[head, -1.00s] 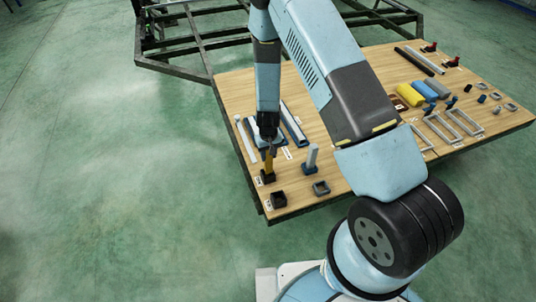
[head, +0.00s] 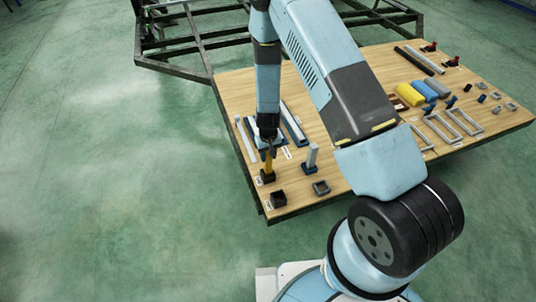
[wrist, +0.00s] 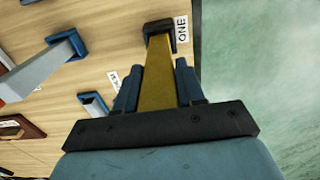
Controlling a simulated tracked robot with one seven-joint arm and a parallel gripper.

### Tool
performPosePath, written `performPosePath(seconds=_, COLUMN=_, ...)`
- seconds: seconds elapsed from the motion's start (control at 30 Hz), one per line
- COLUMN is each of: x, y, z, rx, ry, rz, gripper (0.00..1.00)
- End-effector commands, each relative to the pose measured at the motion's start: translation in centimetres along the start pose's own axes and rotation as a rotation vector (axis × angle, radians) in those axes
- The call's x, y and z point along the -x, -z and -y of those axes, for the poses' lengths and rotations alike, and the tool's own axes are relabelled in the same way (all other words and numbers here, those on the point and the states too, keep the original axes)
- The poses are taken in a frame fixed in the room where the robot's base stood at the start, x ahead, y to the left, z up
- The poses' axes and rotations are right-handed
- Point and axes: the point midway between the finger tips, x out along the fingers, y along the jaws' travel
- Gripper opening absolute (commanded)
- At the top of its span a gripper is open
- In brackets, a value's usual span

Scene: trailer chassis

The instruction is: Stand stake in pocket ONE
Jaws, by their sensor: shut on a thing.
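The yellow stake (wrist: 156,80) stands roughly upright, with its lower end at the dark pocket (wrist: 147,29) beside the "ONE" label (wrist: 182,29). In the wrist view the end appears within the pocket's walls; how deep it sits cannot be told. My gripper (wrist: 158,85) is shut on the stake's upper part, one blue-grey finger on each side. In the head view my gripper (head: 267,146) is above the stake (head: 268,164) and the pocket (head: 267,178), near the table's left edge.
A grey stake (head: 312,156) stands in a blue pocket to the right. An empty dark pocket (head: 278,198) and a grey socket (head: 321,187) are nearer the front. Grey and blue bars (head: 293,124) lie behind. The table's edge is close on the left, with open floor beyond.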

Motion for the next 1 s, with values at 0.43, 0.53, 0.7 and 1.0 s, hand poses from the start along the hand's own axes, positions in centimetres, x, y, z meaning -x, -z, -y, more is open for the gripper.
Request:
performPosePath(seconds=0.43, x=-0.9, y=-0.1, z=0.0, rx=0.0, ry=0.001, rz=0.002, gripper=0.0)
performPosePath(seconds=0.53, x=-1.1, y=-0.1, z=0.0, rx=0.0, ry=0.001, rz=0.002, gripper=0.0)
performPosePath(seconds=0.7, x=-1.5, y=0.0, z=0.0, rx=0.0, ry=0.001, rz=0.001, gripper=0.0)
performPosePath(seconds=1.0, x=-2.1, y=0.0, z=0.0, rx=0.0, ry=0.0, rz=0.0, gripper=0.0)
